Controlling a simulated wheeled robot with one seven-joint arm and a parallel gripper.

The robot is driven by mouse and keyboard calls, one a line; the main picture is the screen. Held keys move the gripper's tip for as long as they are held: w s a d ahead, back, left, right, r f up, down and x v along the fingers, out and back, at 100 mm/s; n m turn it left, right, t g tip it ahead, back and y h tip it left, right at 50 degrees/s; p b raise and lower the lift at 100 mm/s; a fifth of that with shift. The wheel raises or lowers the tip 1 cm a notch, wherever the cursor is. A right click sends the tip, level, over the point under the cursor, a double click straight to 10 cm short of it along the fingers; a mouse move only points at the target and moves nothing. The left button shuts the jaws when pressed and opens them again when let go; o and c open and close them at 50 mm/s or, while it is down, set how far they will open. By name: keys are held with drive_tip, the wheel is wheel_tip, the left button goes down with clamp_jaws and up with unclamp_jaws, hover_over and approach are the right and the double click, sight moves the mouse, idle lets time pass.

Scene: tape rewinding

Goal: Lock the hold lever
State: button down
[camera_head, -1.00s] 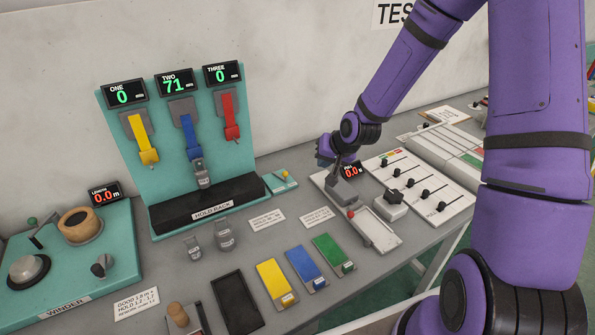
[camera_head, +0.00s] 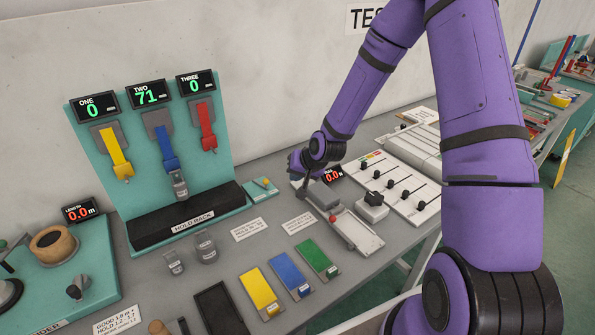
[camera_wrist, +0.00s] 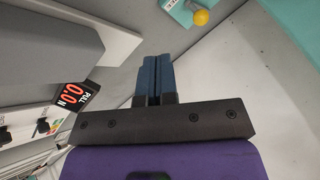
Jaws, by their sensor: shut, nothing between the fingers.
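The pull tester (camera_head: 358,236) stands on the bench with a grey block, a flat tray and a small red-knobbed lever (camera_head: 333,219). A small teal block (camera_head: 258,191) carries a lever with a yellow-orange knob, and this knob (camera_wrist: 201,17) also shows in the wrist view. Which lever is the hold lever, I cannot tell. My gripper (camera_head: 297,163) is behind the tester's grey block. In the wrist view its blue fingers (camera_wrist: 158,75) are together and empty, apart from the yellow knob.
The teal HOLD BACK stand (camera_head: 85,140) with yellow, blue and red straps is to the left; a weight hangs from the blue strap. Sliders (camera_head: 405,187) lie right of the tester. Coloured plates (camera_head: 289,277), weights (camera_head: 206,247) and a black tray (camera_head: 218,310) are in front.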

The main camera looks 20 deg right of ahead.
sight(267, 188)
drive_tip(key=x, duration=0.6)
drive_tip(key=shift+a, duration=0.1)
drive_tip(key=shift+w+a+r, duration=0.1)
drive_tip(key=shift+w+a, duration=0.1)
drive_tip(key=shift+a, duration=0.35)
drive_tip(key=shift+w+a+r, duration=0.1)
drive_tip(key=shift+w+a, duration=0.15)
drive_tip(key=shift+a, duration=0.25)
drive_tip(key=shift+w+a, duration=0.35)
drive_tip(key=shift+a, duration=0.2)
drive_tip(key=shift+s+a+m+h, duration=0.35)
drive_tip(key=shift+a+m+h, duration=0.2)
drive_tip(key=shift+m, duration=0.15)
drive_tip(key=shift+s+a+m+t+h, duration=0.15)
drive_tip(key=shift+a+m+h, duration=0.15)
drive_tip(key=shift+a+m, duration=0.15)
drive_tip(key=shift+s+a+m+t+h, duration=0.15)
drive_tip(key=shift+a+m+h, duration=0.15)
drive_tip(key=shift+m, duration=0.25)
drive_tip(key=a+m+h, duration=0.2)
drive_tip(key=m, duration=0.1)
drive_tip(key=shift+s+a+m, duration=0.2)
drive_tip(key=shift+a+m, duration=0.1)
drive_tip(key=shift+d, duration=0.1)
drive_tip(key=shift+w+d, duration=0.1)
drive_tip(key=shift+w, duration=0.05)
